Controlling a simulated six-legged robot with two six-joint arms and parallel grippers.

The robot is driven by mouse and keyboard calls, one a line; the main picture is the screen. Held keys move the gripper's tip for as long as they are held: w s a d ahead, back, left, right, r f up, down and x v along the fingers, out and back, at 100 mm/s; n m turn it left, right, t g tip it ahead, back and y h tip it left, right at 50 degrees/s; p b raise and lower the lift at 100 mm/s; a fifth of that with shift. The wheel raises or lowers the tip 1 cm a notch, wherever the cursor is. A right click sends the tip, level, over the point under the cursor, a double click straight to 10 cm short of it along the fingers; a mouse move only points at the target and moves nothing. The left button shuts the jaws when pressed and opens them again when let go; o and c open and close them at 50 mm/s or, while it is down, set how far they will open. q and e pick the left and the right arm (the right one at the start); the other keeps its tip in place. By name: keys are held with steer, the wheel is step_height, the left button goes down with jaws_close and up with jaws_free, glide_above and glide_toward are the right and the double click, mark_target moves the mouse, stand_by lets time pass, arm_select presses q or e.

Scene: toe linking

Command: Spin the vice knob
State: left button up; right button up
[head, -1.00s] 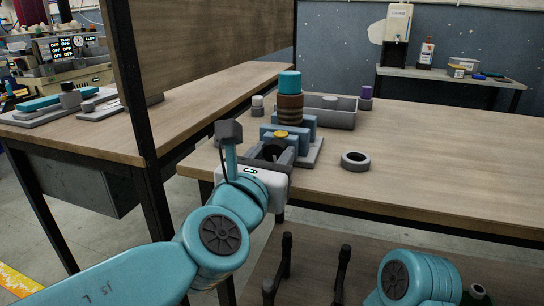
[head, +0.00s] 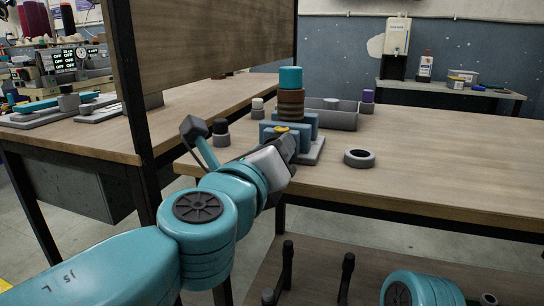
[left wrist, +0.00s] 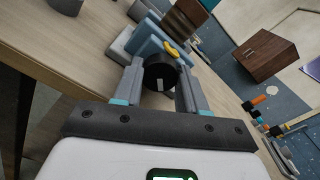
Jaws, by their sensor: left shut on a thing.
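The vice (head: 311,123), with blue jaws on a grey base, stands near the front left of the table. Its dark round knob (left wrist: 160,75) with a white mark shows in the left wrist view; in the head view my gripper mostly hides it. My left gripper (head: 287,148) is at the front of the vice. In the wrist view its two fingers (left wrist: 160,85) are shut on the knob, one on each side, and the wrist is tilted. A brown cylinder with a teal top (head: 291,92) stands upright at the vice. My right gripper is not in view.
A grey ring (head: 359,158) lies on the table right of the vice. A grey tray (head: 343,119), a purple-topped piece (head: 367,100) and a white-topped piece (head: 258,106) stand behind. A dark-topped grey piece (head: 221,132) is at the left. The table's right side is clear.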

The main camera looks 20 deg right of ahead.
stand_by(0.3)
arm_select(q)
steer(key=o, duration=1.1)
steer(key=shift+c, duration=0.2)
